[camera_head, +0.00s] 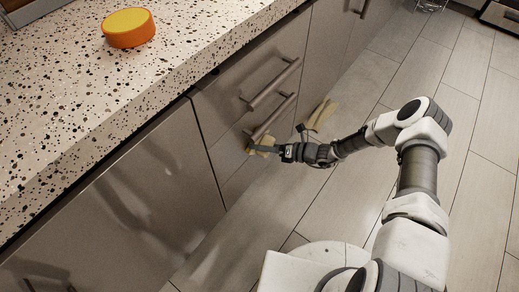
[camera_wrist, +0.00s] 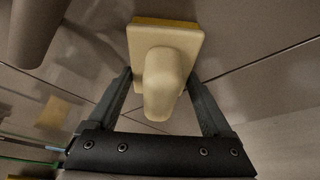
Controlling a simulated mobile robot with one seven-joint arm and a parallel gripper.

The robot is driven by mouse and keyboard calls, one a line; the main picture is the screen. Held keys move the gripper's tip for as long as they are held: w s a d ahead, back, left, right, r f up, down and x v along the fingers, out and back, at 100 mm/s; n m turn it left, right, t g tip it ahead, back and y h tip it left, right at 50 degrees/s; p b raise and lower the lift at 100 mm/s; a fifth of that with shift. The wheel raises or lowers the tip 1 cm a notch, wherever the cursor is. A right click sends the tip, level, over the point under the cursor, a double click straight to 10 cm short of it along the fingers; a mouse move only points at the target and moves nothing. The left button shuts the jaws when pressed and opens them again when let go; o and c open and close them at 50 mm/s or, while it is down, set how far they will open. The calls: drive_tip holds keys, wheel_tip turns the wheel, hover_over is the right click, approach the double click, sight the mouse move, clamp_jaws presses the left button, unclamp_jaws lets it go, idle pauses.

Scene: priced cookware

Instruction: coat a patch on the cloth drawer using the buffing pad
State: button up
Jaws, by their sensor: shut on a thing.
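The buffing pad (camera_wrist: 165,38) is a cream block with a rounded grip in the wrist view. My gripper (camera_wrist: 160,88) is shut on that grip, with one finger on each side. In the head view my gripper (camera_head: 275,149) reaches low to the cabinet front, and the pad (camera_head: 260,148) shows as a small yellowish piece at the drawer (camera_head: 222,138), below a bar handle. I cannot tell whether its face touches the drawer. A yellowish patch (camera_head: 320,114) shows beyond my gripper, near the cabinet's foot. A tan square (camera_wrist: 54,113) shows at left in the wrist view.
A speckled counter (camera_head: 150,95) overhangs the cabinet, with an orange round block with a yellow top (camera_head: 129,28) on it. Two bar handles, upper (camera_head: 270,84) and lower (camera_head: 271,117), stick out near my gripper. The tiled floor (camera_head: 480,200) at right is largely clear.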

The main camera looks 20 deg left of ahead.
sight(253, 152)
drive_tip(key=shift+w+d, duration=2.45)
drive_tip(key=shift+w, duration=3.8)
drive_tip(key=shift+s+a+p, duration=0.6)
drive_tip(key=shift+s+p, duration=0.35)
drive_tip(key=shift+s, duration=0.65)
drive_tip(key=shift+s+a+p, duration=0.65)
drive_tip(key=shift+s+p, duration=0.3)
drive_tip(key=shift+s, duration=0.65)
drive_tip(key=shift+s+a+p, duration=0.6)
drive_tip(key=shift+s+p, duration=0.35)
drive_tip(key=shift+s, duration=0.65)
drive_tip(key=shift+s+a+p, duration=0.45)
drive_tip(key=shift+s+a, duration=0.05)
drive_tip(key=shift+s, duration=0.5)
drive_tip(key=shift+s+a+p, duration=0.45)
drive_tip(key=shift+s+a, duration=0.05)
drive_tip(key=shift+s, duration=0.5)
drive_tip(key=shift+s+a+p, duration=0.45)
drive_tip(key=shift+s+a, duration=0.05)
drive_tip(key=shift+s, duration=0.5)
drive_tip(key=shift+r, duration=0.1)
drive_tip(key=s+d+p, duration=0.1)
drive_tip(key=s+d, duration=0.1)
drive_tip(key=d, duration=0.3)
drive_tip(key=shift+d, duration=0.3)
drive_tip(key=shift+s, duration=0.15)
drive_tip(key=shift+s+d, duration=0.3)
drive_tip(key=shift+d, duration=0.4)
drive_tip(key=shift+s+d, duration=0.25)
drive_tip(key=shift+d, duration=0.45)
